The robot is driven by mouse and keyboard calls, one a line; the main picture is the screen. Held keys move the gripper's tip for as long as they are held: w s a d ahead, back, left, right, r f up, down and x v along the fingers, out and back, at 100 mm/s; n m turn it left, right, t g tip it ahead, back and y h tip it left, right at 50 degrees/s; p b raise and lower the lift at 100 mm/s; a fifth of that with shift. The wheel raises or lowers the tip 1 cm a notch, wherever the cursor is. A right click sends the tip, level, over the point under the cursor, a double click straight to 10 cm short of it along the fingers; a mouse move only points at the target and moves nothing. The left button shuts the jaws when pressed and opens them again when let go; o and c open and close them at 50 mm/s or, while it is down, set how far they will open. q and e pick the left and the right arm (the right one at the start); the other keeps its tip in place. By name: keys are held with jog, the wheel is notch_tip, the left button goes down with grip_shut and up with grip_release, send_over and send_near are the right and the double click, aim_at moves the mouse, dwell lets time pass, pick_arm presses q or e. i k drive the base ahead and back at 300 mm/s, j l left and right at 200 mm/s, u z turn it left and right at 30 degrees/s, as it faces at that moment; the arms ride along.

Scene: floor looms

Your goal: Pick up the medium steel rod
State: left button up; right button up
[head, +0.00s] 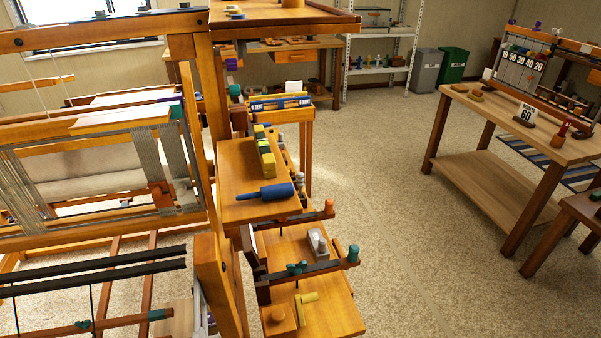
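I cannot make out a medium steel rod for certain. A board with number tags (522,60) stands at the back of the right workbench, with thin upright pieces on it too small to tell apart. Dark long bars (100,270) lie across the loom at lower left; their material is unclear. Neither of my grippers is in view.
A large wooden loom (203,130) fills the left. Beside it, a small shelf (240,165) holds a blue roller (264,192), and a lower shelf (335,318) stands below. The right workbench (500,120) bears a "60" card (526,113). Carpet between is clear.

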aim_at(299, 179)
jog(key=i+l, duration=0.15)
jog(key=l, duration=0.25)
jog(key=i+l, duration=0.1)
jog(key=l, duration=0.35)
jog(key=i+l, duration=0.15)
jog(key=l, duration=0.25)
jog(key=i+l, duration=0.15)
jog(key=l, duration=0.25)
jog(key=i+l, duration=0.1)
jog(key=l, duration=0.3)
